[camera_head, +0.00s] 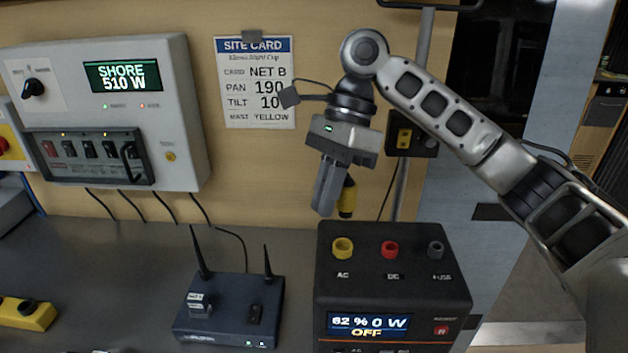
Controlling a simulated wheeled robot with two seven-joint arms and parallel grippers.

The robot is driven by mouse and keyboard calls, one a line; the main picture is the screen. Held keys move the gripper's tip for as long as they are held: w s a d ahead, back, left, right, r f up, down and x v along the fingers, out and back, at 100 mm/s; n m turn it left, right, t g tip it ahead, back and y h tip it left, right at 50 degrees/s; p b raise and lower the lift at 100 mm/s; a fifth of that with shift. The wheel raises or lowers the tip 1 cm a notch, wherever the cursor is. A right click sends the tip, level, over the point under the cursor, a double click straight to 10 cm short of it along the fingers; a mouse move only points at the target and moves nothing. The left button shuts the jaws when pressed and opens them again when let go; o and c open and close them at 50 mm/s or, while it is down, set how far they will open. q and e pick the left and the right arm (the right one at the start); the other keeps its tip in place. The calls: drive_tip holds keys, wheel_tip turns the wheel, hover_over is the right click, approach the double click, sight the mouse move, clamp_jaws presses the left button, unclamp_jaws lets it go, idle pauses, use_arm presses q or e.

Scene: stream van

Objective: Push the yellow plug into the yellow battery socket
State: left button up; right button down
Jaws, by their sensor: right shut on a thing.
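The yellow plug (347,198) is gripped by my right gripper (327,190), partly hidden behind its fingers. My right gripper points down and holds the plug above the back left of the black battery unit (460,299). The yellow socket (343,247), labelled AC, is at the left of the battery's top face, below the plug and apart from it. A red socket (390,249) and a dark grey socket (435,248) stand to its right. The battery's screen (369,325) reads 62 %, 0 W, OFF. My left gripper is not in view.
A dark blue router (228,312) with two upright antennas stands left of the battery. A grey power panel (180,120) reading SHORE 510 W and a site card (256,82) hang on the wall. A yellow box (38,316) sits at the far left. The counter (110,270) between is mostly clear.

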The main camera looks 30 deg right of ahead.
hover_over(324, 261)
drive_tip(key=shift+f, duration=2.2)
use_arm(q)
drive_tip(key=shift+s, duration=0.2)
use_arm(e)
drive_tip(key=shift+f, duration=0.15)
drive_tip(key=shift+f, duration=1.35)
drive_tip(key=c, duration=1.5)
unclamp_jaws()
drive_tip(key=shift+o, duration=0.2)
drive_tip(key=shift+r, duration=0.15)
drive_tip(key=v, duration=1.5)
drive_tip(key=shift+d+r, duration=0.2)
drive_tip(key=shift+r, duration=0.1)
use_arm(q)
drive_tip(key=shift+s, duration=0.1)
use_arm(e)
drive_tip(key=shift+w, duration=0.1)
